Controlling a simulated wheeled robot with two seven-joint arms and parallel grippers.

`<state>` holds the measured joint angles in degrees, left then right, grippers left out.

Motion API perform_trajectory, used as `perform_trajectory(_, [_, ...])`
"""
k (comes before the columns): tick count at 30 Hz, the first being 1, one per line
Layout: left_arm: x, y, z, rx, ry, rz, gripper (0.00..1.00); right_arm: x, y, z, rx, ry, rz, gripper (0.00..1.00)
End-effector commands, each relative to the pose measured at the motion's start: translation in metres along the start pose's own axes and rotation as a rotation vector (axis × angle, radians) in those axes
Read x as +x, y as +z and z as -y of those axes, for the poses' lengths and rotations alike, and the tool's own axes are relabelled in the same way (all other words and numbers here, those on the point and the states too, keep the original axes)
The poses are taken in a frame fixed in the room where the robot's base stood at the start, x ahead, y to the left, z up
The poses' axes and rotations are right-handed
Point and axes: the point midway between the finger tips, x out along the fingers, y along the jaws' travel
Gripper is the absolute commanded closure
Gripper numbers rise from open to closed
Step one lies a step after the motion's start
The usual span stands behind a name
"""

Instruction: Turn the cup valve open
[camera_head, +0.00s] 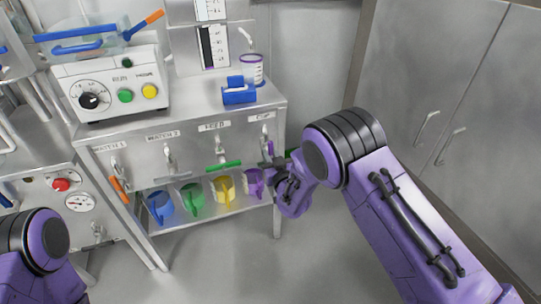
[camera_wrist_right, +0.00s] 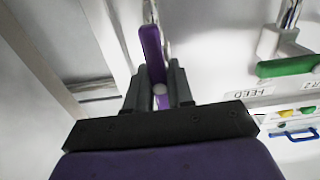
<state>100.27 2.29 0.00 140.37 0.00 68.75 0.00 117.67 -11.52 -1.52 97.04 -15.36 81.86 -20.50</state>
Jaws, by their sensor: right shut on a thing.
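The cup valve (camera_head: 266,135) is the rightmost valve on the bench front, below the CUP label. Its purple lever (camera_wrist_right: 151,48) shows in the right wrist view, running lengthwise between my fingers, roughly at a right angle to the green feed lever (camera_wrist_right: 287,66). My right gripper (camera_wrist_right: 159,84) is shut on the purple lever. In the head view the right gripper (camera_head: 275,163) is at the valve, and it hides much of the lever. My left gripper is out of view; only part of that arm shows at lower left.
Several coloured jugs, including a purple jug (camera_head: 253,183), stand on the shelf below. A clear cup (camera_head: 252,69) is on the bench. Grey cabinets (camera_head: 445,100) stand at right.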

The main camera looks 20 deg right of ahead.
Motion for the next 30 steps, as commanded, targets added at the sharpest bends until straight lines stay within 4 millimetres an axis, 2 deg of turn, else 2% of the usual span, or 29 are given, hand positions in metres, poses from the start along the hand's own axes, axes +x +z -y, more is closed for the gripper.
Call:
perform_trajectory(5, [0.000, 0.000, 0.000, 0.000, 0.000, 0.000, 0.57, -0.001, 0.002, 0.000, -0.003, -0.001, 0.004, 1.00])
perform_trajectory(6, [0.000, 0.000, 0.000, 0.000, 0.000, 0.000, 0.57, -0.001, 0.002, 0.000, -0.003, -0.001, 0.004, 0.75])
perform_trajectory(8, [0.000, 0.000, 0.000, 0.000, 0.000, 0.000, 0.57, -0.001, 0.001, 0.000, -0.002, -0.001, 0.004, 0.55])
perform_trajectory(9, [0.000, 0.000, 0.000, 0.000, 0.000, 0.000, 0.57, -0.001, 0.001, 0.000, -0.002, -0.001, 0.003, 0.53])
perform_trajectory(16, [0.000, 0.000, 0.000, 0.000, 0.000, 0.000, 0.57, 0.000, 0.001, 0.000, -0.001, -0.001, 0.002, 0.53])
perform_trajectory(19, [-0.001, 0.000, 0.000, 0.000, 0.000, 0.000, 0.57, -0.007, 0.001, 0.001, -0.002, -0.002, 0.004, 0.53])
perform_trajectory(23, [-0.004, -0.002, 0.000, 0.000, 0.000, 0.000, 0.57, -0.032, 0.000, 0.001, -0.003, -0.003, 0.005, 0.53])
perform_trajectory(30, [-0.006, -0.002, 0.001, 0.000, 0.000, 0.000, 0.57, -0.087, 0.001, 0.000, -0.003, -0.002, 0.005, 0.53])
